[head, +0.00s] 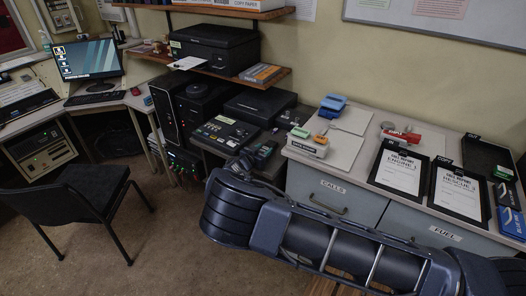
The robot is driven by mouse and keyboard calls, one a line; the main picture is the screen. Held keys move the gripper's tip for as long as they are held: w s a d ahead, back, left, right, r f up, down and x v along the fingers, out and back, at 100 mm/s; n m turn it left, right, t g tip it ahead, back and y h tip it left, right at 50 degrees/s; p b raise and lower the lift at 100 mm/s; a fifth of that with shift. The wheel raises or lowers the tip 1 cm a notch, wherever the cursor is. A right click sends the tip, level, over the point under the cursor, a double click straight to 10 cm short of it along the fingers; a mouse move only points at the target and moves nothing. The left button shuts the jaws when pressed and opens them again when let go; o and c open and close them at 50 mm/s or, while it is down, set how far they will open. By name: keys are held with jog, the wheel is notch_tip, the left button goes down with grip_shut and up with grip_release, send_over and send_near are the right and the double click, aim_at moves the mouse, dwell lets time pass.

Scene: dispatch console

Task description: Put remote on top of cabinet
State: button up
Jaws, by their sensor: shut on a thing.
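The cabinet (335,191) is a low grey unit with a pale top and drawer fronts labelled CALLS and FUEL, at the right of the head view. Its top bears clipboards, papers and small office items. My dark blue arm crosses the lower right in front of it, hiding part of the drawers. I cannot pick out the remote for sure. Small dark devices (264,150) lie by the cabinet's left side, too small to identify.
A black chair (87,207) stands at the left before a corner desk with a monitor (87,59). A printer (214,48) sits on a wooden shelf. Two clipboards (398,169) and a blue stapler-like item (333,105) occupy the cabinet top, with pale sheets between. Open floor lies centre left.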

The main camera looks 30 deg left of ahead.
jog(key=shift+f, duration=0.15)
jog(key=o, duration=1.1)
jog(key=shift+f, duration=0.25)
jog(key=shift+o, duration=0.5)
jog(key=s+r, duration=0.1)
jog(key=s, duration=0.9)
jog(key=shift+s+a+r, duration=0.15)
jog(key=shift+s+a, duration=0.05)
jog(key=shift+s, duration=0.15)
